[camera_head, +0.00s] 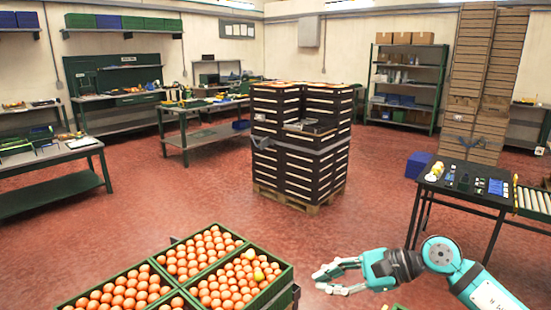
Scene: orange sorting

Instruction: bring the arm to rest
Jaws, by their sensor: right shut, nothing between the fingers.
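My right arm (440,255) comes in from the lower right, teal and dark grey. Its gripper (318,281) points left and hangs over the red floor, just right of the green crates. It holds nothing, and its fingers are shut. My left gripper is not in the head view.
Green crates (286,277) full of oranges (215,250) stand at the bottom; one fruit (259,275) looks yellowish. A strapped stack of dark crates (300,140) stands on a pallet mid-room. A dark table (470,195) with small items is at right. Red floor lies open between.

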